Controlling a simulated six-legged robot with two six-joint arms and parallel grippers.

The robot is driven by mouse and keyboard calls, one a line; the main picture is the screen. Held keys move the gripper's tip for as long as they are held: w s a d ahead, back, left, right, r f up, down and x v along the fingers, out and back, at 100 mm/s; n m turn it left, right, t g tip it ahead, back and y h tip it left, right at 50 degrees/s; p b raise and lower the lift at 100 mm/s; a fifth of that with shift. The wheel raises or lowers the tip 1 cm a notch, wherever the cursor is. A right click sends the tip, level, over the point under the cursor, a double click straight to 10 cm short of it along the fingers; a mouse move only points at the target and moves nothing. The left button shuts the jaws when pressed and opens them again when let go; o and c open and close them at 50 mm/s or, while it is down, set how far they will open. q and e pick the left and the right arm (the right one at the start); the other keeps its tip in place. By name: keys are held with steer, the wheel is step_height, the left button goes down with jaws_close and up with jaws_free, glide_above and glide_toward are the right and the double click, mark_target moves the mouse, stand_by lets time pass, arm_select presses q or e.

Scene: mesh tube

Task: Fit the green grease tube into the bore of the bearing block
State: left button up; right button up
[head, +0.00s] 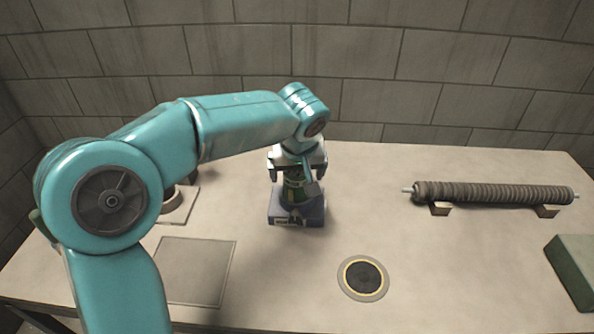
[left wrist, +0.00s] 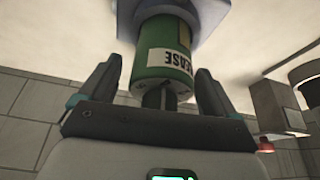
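The green grease tube (head: 293,188) stands upright with its lower end inside the blue-grey bearing block (head: 297,214), on the table just left of centre. In the left wrist view, the tube (left wrist: 163,48) shows its white label with the letters "EASE", and its far end goes into the block (left wrist: 212,14). How deep it sits is hard to tell. My left gripper (head: 296,176) is directly above the block, with its fingers on either side of the tube. In the left wrist view, gaps show between the fingers (left wrist: 158,68) and the tube. My right gripper is out of view.
A ribbed roller (head: 495,193) lies on two small supports at the right. A dark round disc (head: 363,278) and a flat grey plate (head: 198,270) lie near the front. A green box (head: 574,268) is at the right edge. My left arm hides part of the left side.

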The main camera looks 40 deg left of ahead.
mark_target(298, 203)
arm_select(q)
steer(key=shift+r, duration=0.15)
steer(key=shift+r, duration=0.3)
steer(key=p+v, duration=0.2)
steer(key=v, duration=0.9)
steer(key=shift+r, duration=0.2)
steer(key=shift+s+d, duration=0.15)
